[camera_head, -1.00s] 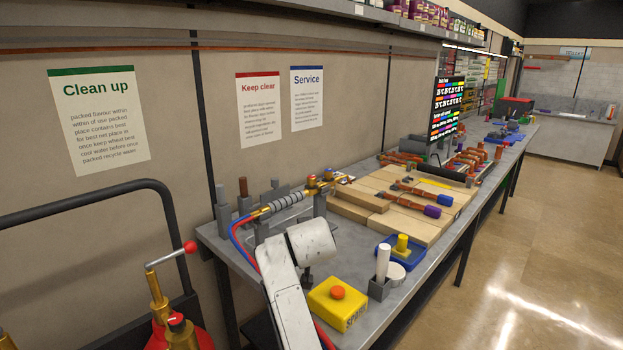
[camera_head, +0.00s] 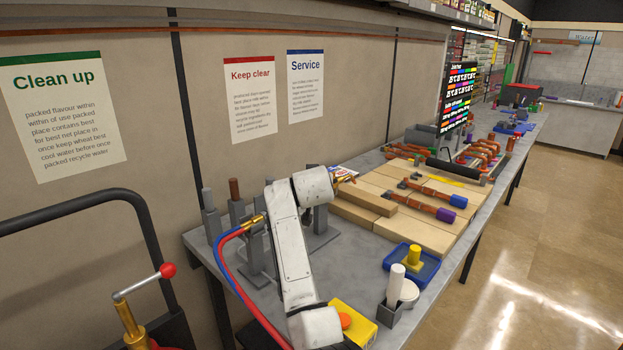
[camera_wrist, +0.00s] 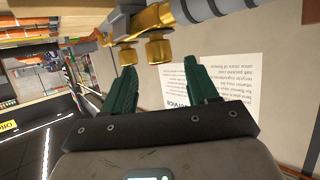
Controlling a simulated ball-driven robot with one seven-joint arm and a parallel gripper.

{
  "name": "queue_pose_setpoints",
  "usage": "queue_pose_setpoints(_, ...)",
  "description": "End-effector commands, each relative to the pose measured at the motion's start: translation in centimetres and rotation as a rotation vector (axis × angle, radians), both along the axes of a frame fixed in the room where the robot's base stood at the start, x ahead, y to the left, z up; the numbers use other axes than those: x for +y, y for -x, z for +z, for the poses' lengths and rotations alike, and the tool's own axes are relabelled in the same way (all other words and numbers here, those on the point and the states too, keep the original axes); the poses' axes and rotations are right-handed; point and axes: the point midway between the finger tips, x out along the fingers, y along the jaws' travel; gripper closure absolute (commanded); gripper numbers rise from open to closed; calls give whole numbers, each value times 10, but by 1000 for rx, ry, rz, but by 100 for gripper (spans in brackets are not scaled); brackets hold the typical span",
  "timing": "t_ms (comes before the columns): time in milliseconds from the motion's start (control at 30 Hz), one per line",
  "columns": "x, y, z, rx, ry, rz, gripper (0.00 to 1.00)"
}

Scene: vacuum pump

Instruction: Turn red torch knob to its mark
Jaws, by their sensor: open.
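The brass torch (camera_wrist: 150,20) runs across the top of the wrist view, with two stubby knobs hanging from it. One knob (camera_wrist: 127,57) is near my left finger; the other knob (camera_wrist: 160,50) is nearer the middle. Both look brass, and I cannot tell which is the red one. My gripper (camera_wrist: 160,66) is open, its green fingers pointing at the knobs, with no clear contact. In the head view, the torch's brass hose end (camera_head: 256,219) shows left of my arm, which hides the knobs and my gripper.
Red and blue hoses (camera_head: 224,255) curve off the torch at the bench's left. A yellow box with an orange button (camera_head: 357,326) is partly behind my arm. A blue tray (camera_head: 425,275), wooden boards (camera_head: 370,222) and copper pipe pieces (camera_head: 430,208) lie to the right.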

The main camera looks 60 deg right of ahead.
Motion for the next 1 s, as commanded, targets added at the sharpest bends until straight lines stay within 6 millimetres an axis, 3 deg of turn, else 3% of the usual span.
queue_pose_setpoints(300,-33,-20,-15,1,-2,-1,42)
queue_pose_setpoints(800,-41,-25,-20,1,-1,0,42)
queue_pose_setpoints(1000,-41,-25,-21,1,-1,0,60)
